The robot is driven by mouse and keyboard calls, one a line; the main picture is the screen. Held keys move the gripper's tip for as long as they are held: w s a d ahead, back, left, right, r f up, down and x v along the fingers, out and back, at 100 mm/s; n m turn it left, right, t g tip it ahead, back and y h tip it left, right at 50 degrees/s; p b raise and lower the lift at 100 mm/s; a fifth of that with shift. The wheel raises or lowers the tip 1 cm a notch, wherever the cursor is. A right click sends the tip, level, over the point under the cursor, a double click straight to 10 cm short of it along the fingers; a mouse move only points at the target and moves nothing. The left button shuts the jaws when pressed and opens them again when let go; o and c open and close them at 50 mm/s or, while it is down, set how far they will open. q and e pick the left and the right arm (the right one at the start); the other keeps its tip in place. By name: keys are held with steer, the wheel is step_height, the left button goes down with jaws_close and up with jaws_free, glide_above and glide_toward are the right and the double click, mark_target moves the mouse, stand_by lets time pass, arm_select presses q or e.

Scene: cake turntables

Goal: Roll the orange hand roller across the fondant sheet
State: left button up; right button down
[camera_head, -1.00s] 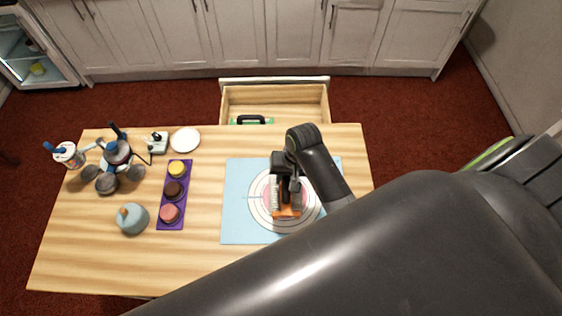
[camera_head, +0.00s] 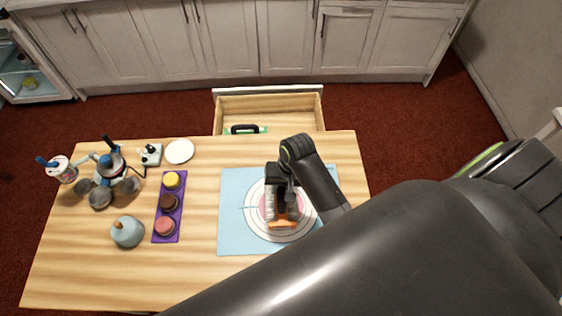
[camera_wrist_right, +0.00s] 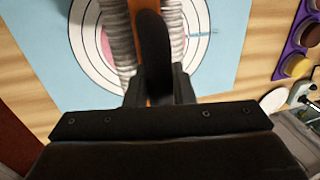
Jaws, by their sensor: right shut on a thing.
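The orange hand roller (camera_head: 283,223) is over the middle of the light blue mat (camera_head: 235,232). Its ribbed grey-white rollers show on both sides of the gripper in the right wrist view (camera_wrist_right: 175,35). The pink round fondant sheet (camera_head: 268,207) lies at the centre of the mat's rings and is mostly hidden under the roller. My right gripper (camera_head: 284,200) is shut on the roller from above. Whether the roller touches the sheet I cannot tell. My left gripper is not in view.
A purple tray (camera_head: 155,236) with several small round cakes lies left of the mat. A blue-grey pot (camera_head: 128,232), a stand mixer (camera_head: 111,160) and a white plate (camera_head: 180,151) stand further left. An open drawer (camera_head: 290,107) is behind the table. Bare wood surrounds the mat.

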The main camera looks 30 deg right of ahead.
steer(key=shift+f+b, duration=0.55)
steer(key=shift+f, duration=0.95)
steer(key=shift+s+f, duration=0.1)
steer(key=shift+a+p, duration=0.25)
steer(key=shift+p, duration=0.3)
steer(key=shift+f, duration=0.1)
steer(key=shift+a, duration=0.15)
